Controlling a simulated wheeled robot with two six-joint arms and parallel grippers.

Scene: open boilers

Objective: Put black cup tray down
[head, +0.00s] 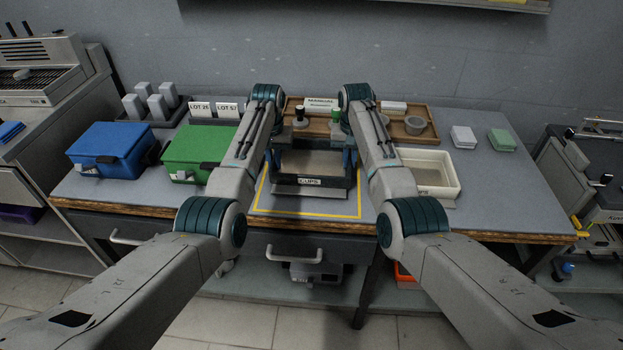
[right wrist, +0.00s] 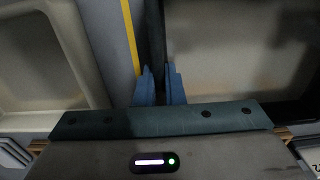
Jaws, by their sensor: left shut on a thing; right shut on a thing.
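The black cup tray (head: 309,181), with a "CUPS" label on its front, is between my two grippers over the yellow-outlined area (head: 305,213) of the table. I cannot tell whether it touches the table. My left gripper (head: 271,167) is shut on the tray's left side wall. My right gripper (head: 350,167) is shut on its right side wall. In the right wrist view, the blue fingers of my right gripper (right wrist: 160,88) pinch the dark wall of the tray (right wrist: 155,40), with the yellow line beside it. My arms hide parts of the tray.
A green box (head: 198,147) and a blue box (head: 108,148) stand to the left. A cream bin (head: 455,190) stands close on the right. The table's front edge (head: 300,232) is near.

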